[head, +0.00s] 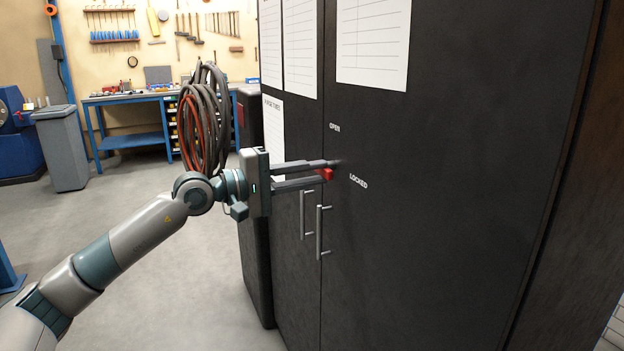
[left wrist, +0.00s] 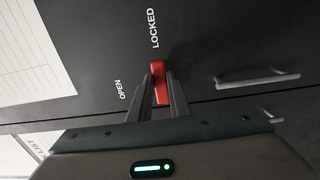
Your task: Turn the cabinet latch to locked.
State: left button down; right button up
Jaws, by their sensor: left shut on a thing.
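The black cabinet (head: 450,200) fills the right of the head view. Its small red latch (head: 328,174) is on the door front near the seam. The white word OPEN (head: 334,127) is above the latch and LOCKED (head: 358,181) is to its lower right. My left gripper (head: 326,170) reaches in from the left, its fingers shut on the latch. In the left wrist view, the red latch (left wrist: 159,92) runs between the two fingers (left wrist: 164,78), with OPEN to the left and LOCKED above. My right gripper is out of view.
Two upright metal door handles (head: 320,232) stick out just below the gripper. Paper sheets (head: 372,42) hang on the doors. Coiled hoses (head: 205,120) show behind my arm. A blue workbench (head: 130,140) and a grey bin (head: 62,150) stand farther back, with open floor before them.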

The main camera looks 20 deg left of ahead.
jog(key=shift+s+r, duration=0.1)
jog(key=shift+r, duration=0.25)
pick_arm(q)
jog(key=c, duration=1.6)
grip_release()
jog(key=shift+c, duration=0.2)
jog(key=shift+s+a, duration=0.1)
